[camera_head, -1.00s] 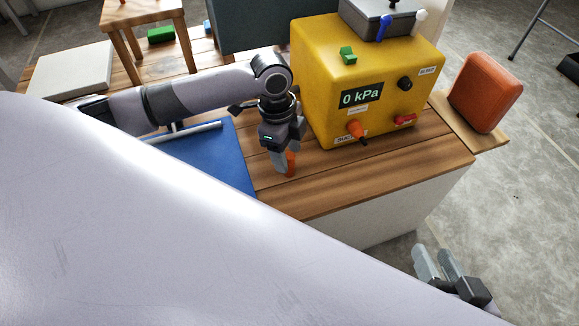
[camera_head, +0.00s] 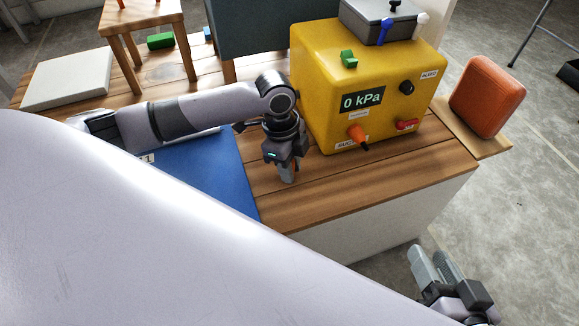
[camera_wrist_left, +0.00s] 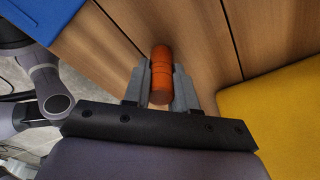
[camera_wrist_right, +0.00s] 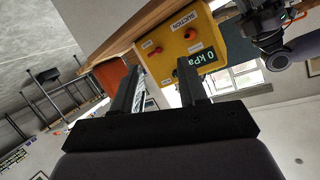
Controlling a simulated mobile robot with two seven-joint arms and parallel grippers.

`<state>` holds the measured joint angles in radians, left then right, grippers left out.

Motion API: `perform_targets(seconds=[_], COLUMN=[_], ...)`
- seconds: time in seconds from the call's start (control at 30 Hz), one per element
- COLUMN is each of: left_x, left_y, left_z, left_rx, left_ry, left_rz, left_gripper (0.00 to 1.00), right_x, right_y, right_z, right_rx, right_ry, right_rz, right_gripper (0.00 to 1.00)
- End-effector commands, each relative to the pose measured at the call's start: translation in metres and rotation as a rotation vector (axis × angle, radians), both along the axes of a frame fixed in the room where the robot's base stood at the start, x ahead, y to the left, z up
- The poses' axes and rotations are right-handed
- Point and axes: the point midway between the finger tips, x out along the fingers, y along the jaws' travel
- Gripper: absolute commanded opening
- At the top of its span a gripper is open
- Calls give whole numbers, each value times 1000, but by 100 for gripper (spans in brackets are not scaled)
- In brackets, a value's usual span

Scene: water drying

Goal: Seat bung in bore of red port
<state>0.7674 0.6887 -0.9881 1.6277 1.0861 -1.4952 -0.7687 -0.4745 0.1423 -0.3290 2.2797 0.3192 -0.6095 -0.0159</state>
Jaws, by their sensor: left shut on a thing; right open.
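My left gripper (camera_head: 288,177) is shut on an orange cylindrical bung (camera_wrist_left: 161,72) above the wooden bench, left of the yellow box. The bung sticks out past the fingertips in the left wrist view; in the head view it is mostly hidden by the fingers. I cannot see a bore in the red fitting. My right gripper (camera_head: 427,256) is open and empty, low at the right, off the bench.
The yellow box (camera_head: 320,85) reads 0 kPa and has a black knob (camera_head: 407,88). A blue mat (camera_head: 215,175) lies left of my left gripper. An orange case (camera_head: 488,95) stands at the right. The bench (camera_head: 390,165) before the box is clear.

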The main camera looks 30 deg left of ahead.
Motion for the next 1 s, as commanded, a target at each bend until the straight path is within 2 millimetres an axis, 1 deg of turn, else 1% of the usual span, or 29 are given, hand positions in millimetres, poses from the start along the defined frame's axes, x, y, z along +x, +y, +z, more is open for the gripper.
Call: perform_targets(seconds=[0.07,0.17,0.27,0.5,0.6,0.7,0.83,0.9,1.0], left_x=[1,1,1,1,1,1,1,1,1], left_y=[0,0,0,0,0,0,0,0,0], left_z=[7,22,46,117,143,166,186,193,199], left_rx=[-1,-1,-1,-2,-2,-2,-1,-1,-2], left_ry=[-2,-3,-5,-5,-4,-5,-2,-2,-1], left_rz=[0,0,0,0,0,1,0,0,0], left_gripper=[0,0,0,0,0,0,0,0,0], right_x=[0,1,-5,-11,-14,-17,-18,-19,-19], right_y=[-1,-4,-14,-35,-43,-50,-55,-56,-58], right_z=[3,9,4,14,16,17,15,14,12], right_rx=[-7,-27,-84,-220,-272,-308,-328,-327,-329], right_ry=[-3,-9,5,-2,-6,-5,5,11,18], right_rz=[-1,-9,-29,-62,-72,-80,-87,-91,-94], right_gripper=[43,43,43,43,43,43,43,43,43])
